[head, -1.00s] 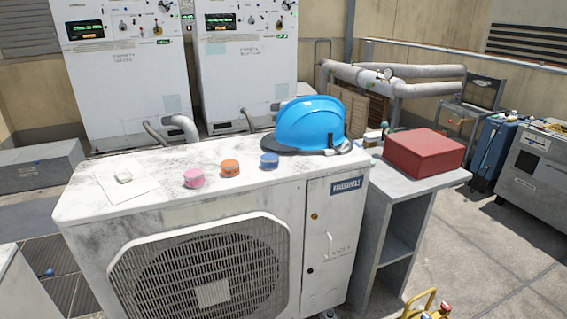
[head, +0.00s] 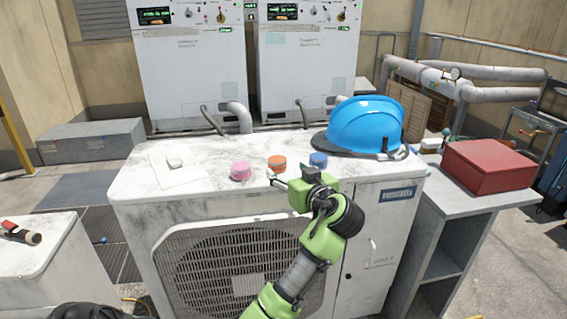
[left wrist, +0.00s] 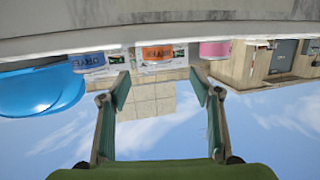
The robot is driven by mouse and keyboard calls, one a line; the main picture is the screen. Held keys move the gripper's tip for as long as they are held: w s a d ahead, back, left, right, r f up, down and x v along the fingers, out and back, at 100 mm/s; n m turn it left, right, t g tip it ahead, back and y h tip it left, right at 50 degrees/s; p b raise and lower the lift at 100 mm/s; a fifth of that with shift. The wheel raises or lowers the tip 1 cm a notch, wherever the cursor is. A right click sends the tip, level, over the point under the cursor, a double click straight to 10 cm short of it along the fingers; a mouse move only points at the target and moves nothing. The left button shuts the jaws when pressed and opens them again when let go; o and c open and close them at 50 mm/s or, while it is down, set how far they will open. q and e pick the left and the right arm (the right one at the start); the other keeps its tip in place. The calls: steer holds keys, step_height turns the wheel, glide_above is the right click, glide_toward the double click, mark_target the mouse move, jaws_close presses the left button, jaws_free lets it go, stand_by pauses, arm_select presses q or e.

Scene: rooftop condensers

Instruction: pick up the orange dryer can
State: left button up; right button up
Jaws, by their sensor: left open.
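The orange dryer can (head: 277,163) stands on top of the white condenser unit (head: 210,199), between a pink can (head: 241,171) and a blue can (head: 318,160). My left gripper (head: 274,178) is open and empty at the unit's front top edge, just in front of the orange can. In the left wrist view, which is upside down, the orange can (left wrist: 157,53) shows beyond and between the spread fingertips (left wrist: 158,80). The blue can (left wrist: 87,62) and pink can (left wrist: 215,49) show on either side. My right gripper is not in view.
A blue hard hat (head: 365,126) lies right of the cans. A paper sheet (head: 180,170) with a small pale item lies at the left. A red box (head: 488,166) sits on a grey stand at the right. Tall white units (head: 190,75) stand behind.

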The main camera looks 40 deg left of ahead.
mark_target(281, 165)
arm_select(q)
steer(key=x, duration=0.4)
steer(key=shift+w+a+f+p, duration=0.1)
steer(key=shift+w+a+p, duration=0.1)
steer(key=shift+a+p, duration=0.1)
steer(key=shift+w+a, duration=0.15)
steer(key=shift+a, duration=0.05)
steer(key=p+x, duration=0.1)
steer(key=x, duration=0.3)
steer(key=shift+w+a+f+p, duration=0.25)
steer(key=shift+p, duration=0.15)
steer(key=shift+d, duration=0.1)
steer(key=c, duration=1.3)
